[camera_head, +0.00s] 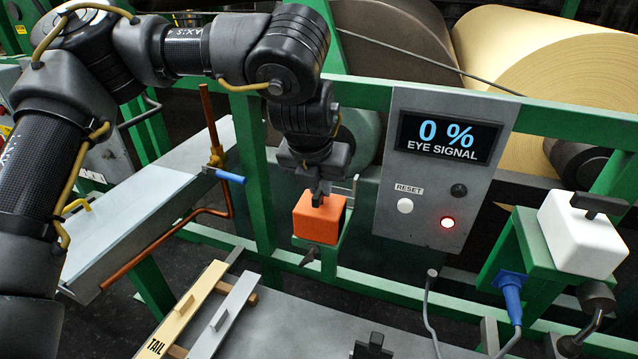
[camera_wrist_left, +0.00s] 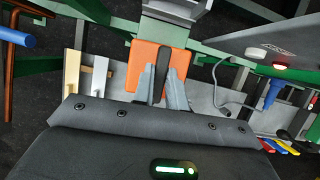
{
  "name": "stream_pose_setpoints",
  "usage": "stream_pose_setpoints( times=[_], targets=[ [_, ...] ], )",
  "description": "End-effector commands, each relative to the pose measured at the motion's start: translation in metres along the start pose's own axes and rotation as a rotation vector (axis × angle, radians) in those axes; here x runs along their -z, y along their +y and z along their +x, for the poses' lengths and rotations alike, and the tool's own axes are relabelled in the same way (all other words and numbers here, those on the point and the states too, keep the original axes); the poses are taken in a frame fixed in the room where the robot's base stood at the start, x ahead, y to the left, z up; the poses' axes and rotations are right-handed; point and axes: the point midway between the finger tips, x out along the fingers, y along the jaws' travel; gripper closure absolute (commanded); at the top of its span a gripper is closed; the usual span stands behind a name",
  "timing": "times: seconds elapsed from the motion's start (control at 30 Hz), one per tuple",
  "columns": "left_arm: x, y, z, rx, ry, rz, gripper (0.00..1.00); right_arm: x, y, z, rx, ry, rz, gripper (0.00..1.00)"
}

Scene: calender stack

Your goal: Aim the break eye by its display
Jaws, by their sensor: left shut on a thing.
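The display panel (camera_head: 440,165) reads "0 %" and "EYE SIGNAL". Its lamp (camera_head: 447,223) glows red, above and right of it is a dark knob, and a white RESET button (camera_head: 405,205) is at left. An orange box (camera_head: 318,218) sits on a green bracket left of the panel, with a black knob below it. The orange box (camera_wrist_left: 150,65) also shows behind the fingers (camera_wrist_left: 165,85) in the left wrist view.
A white box (camera_head: 583,235) with a black handle sits on a green bracket at right, with a blue cable plug (camera_head: 510,290) below. A grey table (camera_head: 300,325) holds bars, one marked TAIL (camera_head: 180,312). A copper pipe with blue-handled valve (camera_head: 230,178) stands left. Large rolls are behind.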

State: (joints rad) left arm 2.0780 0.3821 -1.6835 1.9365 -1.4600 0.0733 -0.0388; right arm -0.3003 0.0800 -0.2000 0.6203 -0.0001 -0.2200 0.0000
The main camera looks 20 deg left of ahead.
Motion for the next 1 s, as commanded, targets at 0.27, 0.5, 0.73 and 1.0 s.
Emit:
stream_pose_setpoints(
  times=[0.27,0.5,0.73,1.0],
  targets=[
    [-0.001,-0.002,0.000,-0.103,-0.003,-0.240,1.00,0.000,0.001,0.002,-0.001,0.000,0.000,0.15],
    [-0.001,-0.003,-0.001,-0.189,-0.002,-0.452,1.00,0.000,0.001,0.001,-0.001,0.000,0.000,0.15],
    [-0.003,-0.004,-0.001,-0.273,-0.002,-0.655,1.00,0.000,0.001,-0.003,-0.001,0.000,0.000,0.15],
    [-0.004,-0.006,-0.001,-0.371,-0.001,-0.892,1.00,0.001,0.001,-0.013,-0.001,0.000,0.000,0.15]
  ],
)
